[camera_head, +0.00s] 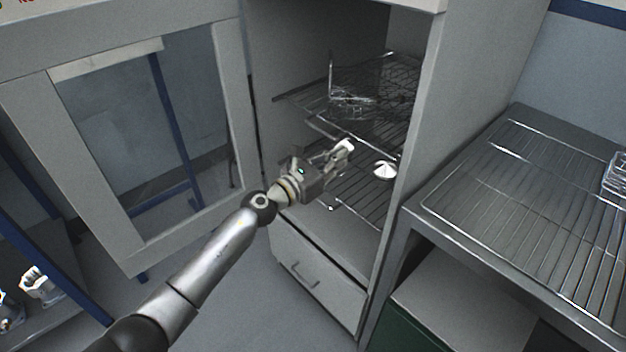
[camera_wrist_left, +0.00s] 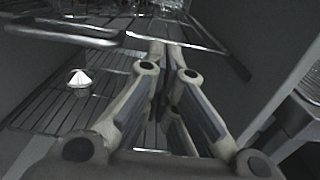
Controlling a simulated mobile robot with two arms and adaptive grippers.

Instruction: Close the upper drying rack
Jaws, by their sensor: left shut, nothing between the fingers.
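The upper drying rack (camera_head: 374,84) is a wire shelf inside the open grey cabinet, with glassy or wire items (camera_head: 350,100) on it. Its front bar (camera_wrist_left: 62,38) crosses the top left of the left wrist view. My left gripper (camera_head: 346,147) is shut and empty at the cabinet opening, just below and in front of the upper rack. In the left wrist view its fingers (camera_wrist_left: 165,50) lie together, close to the rack's front bar; I cannot tell whether they touch it. My right gripper is not in view.
A lower rack (camera_head: 370,208) holds a small white-topped metal piece (camera_head: 385,169). The cabinet door (camera_head: 110,150) with a glass window stands open at left. A drawer (camera_head: 318,282) is below. A wire-topped bench (camera_head: 530,200) stands at right.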

